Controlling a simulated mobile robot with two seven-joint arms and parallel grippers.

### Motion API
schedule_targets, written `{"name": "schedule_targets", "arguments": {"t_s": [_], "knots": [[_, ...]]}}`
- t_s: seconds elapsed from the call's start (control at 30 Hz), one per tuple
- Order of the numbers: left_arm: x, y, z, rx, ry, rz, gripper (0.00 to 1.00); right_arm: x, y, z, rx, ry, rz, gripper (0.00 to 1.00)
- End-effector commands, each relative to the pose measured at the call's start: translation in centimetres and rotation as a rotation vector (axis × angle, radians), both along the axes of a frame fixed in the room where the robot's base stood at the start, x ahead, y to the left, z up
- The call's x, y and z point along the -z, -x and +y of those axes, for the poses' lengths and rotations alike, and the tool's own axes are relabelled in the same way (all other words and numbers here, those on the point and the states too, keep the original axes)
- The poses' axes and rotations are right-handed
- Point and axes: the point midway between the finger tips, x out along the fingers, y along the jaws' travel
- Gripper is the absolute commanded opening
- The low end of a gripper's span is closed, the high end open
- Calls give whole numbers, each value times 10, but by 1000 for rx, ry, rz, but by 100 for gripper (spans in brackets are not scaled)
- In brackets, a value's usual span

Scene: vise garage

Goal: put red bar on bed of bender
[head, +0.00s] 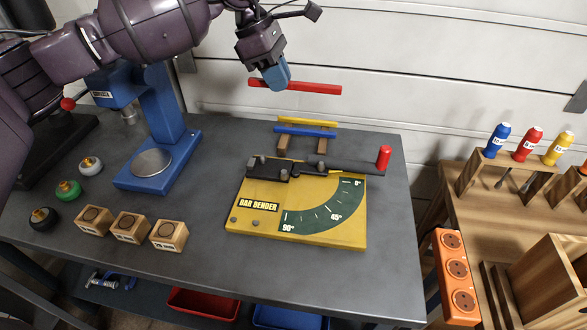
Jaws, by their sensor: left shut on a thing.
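My left gripper (277,76) is shut on the red bar (318,88) and holds it in the air above the back of the grey table. The bar lies level and runs left to right. The yellow bar bender (320,236) is on the table below and in front of it. The bender has a green angle scale, a dark arm and a red handle (384,158) at its right. A yellow bar (307,119) and a blue bar (305,131) rest on a wooden rack (284,146) behind the bender. My right gripper is out of view.
A blue press (160,135) stands left of the bender. Three wooden blocks (129,228) and several small weights (69,189) sit at the table's front left. An orange socket strip (457,269) is on the wooden bench at right.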

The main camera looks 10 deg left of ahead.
Motion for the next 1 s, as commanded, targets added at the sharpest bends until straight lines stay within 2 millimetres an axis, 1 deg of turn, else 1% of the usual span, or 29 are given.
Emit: {"name": "schedule_targets", "arguments": {"t_s": [0.07, 0.17, 0.6, 0.7, 0.8, 1.0], "knots": [[1, -1, -1, -19, -1, 3, 0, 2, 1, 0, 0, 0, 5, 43], [15, -1, -1, -26, -3, 4, 0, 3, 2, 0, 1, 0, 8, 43], [109, -1, 0, -25, -3, 5, 0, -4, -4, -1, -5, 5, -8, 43], [125, -1, -1, -24, -1, 5, 0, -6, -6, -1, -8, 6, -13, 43], [136, -1, -1, -24, -2, 2, 0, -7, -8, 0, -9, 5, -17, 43], [145, -1, -1, -24, -2, 2, 0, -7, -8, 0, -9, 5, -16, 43]]}}
